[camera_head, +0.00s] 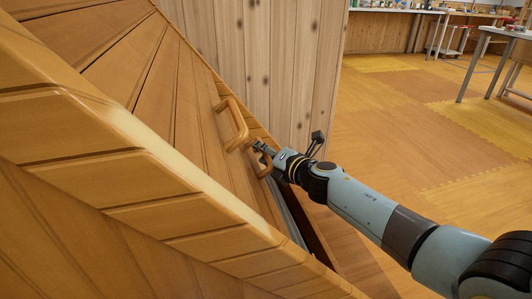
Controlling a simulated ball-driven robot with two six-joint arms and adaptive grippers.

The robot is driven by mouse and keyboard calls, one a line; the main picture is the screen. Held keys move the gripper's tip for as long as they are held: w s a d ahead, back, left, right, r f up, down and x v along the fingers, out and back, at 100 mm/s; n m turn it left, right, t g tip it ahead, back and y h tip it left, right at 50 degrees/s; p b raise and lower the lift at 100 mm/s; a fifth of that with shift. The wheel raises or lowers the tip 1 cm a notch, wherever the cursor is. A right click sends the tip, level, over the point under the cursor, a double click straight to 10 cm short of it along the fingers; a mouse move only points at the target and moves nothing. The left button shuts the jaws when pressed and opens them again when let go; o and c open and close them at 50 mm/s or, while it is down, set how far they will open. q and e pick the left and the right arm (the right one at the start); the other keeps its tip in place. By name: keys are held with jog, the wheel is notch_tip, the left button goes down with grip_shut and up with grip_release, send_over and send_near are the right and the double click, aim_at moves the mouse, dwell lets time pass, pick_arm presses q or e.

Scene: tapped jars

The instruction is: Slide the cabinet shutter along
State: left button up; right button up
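The wooden cabinet shutter (190,110) is a slatted, orange-brown panel that appears steeply tilted in the head view. A pale wooden loop handle (235,122) stands out from it. A second curved wooden piece (265,170), which looks like another handle, is just below and to the right, partly hidden by my gripper. My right gripper (260,148) is at these handles, its fingertips close to the lower end of the upper one. Its fingers are small and partly hidden, so I cannot tell whether they grip anything. My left gripper is not in view.
A narrow dark opening (305,222) with a grey strip lies below the handles. The cabinet's thick wooden edge (150,165) crosses the foreground. A knotty plank panel (285,60) stands behind. Open matted floor (410,120) and worktables (510,33) are to the right.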

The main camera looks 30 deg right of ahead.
jog(key=shift+s+d, duration=0.1)
jog(key=shift+s, duration=0.4)
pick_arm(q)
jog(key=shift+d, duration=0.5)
pick_arm(e)
jog(key=a+v, duration=0.1)
jog(key=v, duration=1)
jog(key=shift+d, duration=0.45)
jog(key=shift+r, duration=0.15)
